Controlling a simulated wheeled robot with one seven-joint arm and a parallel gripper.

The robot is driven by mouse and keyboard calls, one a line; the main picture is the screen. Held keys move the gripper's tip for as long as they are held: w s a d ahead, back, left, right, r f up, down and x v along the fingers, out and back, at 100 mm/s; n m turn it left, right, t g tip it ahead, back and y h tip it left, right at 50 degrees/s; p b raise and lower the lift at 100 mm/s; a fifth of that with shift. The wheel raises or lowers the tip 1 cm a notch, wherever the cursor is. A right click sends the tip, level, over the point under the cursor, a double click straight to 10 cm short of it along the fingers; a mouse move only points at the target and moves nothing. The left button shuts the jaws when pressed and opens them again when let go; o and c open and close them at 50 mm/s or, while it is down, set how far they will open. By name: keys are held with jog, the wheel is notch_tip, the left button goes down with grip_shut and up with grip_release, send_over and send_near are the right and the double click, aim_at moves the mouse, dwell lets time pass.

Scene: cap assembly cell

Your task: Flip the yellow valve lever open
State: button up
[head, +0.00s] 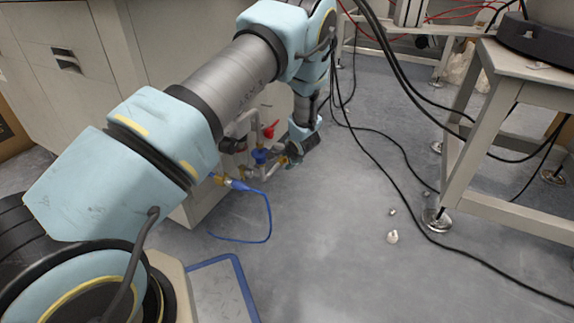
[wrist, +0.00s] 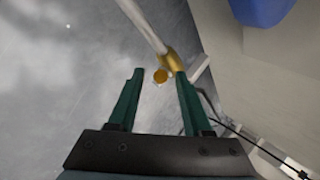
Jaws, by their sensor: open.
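A pipe assembly with valves stands at the side of the cabinet in the head view. A small yellow-brass part (head: 282,161), seemingly the yellow valve, sits at its right end, partly hidden by my gripper (head: 292,160). In the wrist view my gripper (wrist: 160,75) is open, with two green fingers apart. A round yellow piece (wrist: 160,76) shows between the fingertips, and a brass fitting (wrist: 172,61) on a pale pipe lies close to the right fingertip. I cannot tell whether either finger touches them, or which way the lever is turned.
A red handle (head: 270,129) and a blue valve (head: 260,155) are on the same pipework. A blue hose (head: 269,220) loops onto the floor. Black cables (head: 372,150) run across the floor to the right. A metal-legged table (head: 480,140) stands right; the floor between is mostly clear.

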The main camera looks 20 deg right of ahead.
jog(key=shift+w+f, duration=0.15)
grip_shut()
dwell(0.4)
